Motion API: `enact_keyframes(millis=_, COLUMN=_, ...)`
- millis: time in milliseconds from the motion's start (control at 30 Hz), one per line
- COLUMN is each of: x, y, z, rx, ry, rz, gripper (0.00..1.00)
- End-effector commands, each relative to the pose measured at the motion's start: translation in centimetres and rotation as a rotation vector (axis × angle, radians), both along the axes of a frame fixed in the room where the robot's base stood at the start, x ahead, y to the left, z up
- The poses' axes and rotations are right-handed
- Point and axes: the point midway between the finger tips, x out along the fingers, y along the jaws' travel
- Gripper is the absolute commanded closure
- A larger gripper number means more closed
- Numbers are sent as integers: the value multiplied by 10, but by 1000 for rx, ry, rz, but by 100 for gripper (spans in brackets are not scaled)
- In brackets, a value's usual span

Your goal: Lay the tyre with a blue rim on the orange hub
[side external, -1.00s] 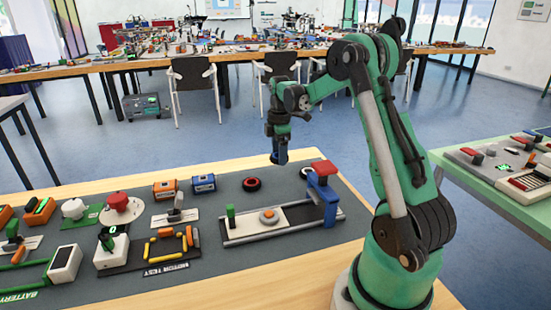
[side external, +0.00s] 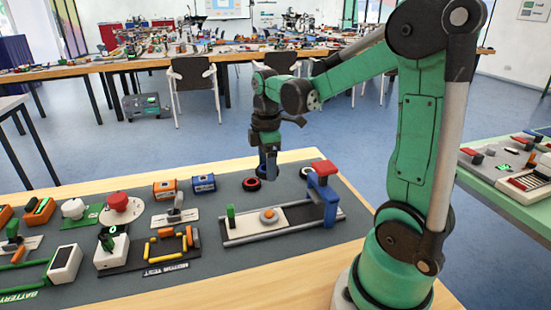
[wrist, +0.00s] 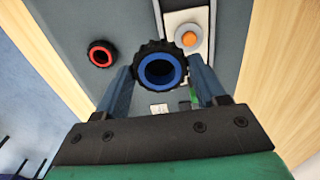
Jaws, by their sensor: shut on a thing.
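The black tyre with a blue rim (wrist: 160,70) shows in the wrist view between the fingers of my gripper (wrist: 162,77), which is shut on it. In the side view my gripper (side external: 268,172) is above the mat near its far edge; the held tyre is hard to make out there. The orange hub (side external: 269,215) sits on a pale plate (side external: 251,218) of the gantry crane, nearer the camera than my gripper. The orange hub (wrist: 189,39) is up and to the right of the tyre in the wrist view, clear of it.
A red-rimmed tyre (side external: 251,184) lies on the mat. A green post (side external: 231,216) stands left of the hub.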

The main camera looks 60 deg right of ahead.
Motion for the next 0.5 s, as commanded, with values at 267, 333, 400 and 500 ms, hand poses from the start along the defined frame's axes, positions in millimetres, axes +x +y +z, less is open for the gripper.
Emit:
enact_keyframes(millis=267, x=-22, y=34, z=-2, rx=0, ry=0, rz=4, gripper=82)
enact_keyframes(millis=333, x=-22, y=36, z=-6, rx=0, ry=0, rz=4, gripper=82)
enact_keyframes(millis=400, x=-22, y=36, z=-11, rx=0, ry=0, rz=4, gripper=82)
enact_keyframes(millis=500, x=-22, y=35, z=-21, rx=0, ry=0, rz=4, gripper=82)
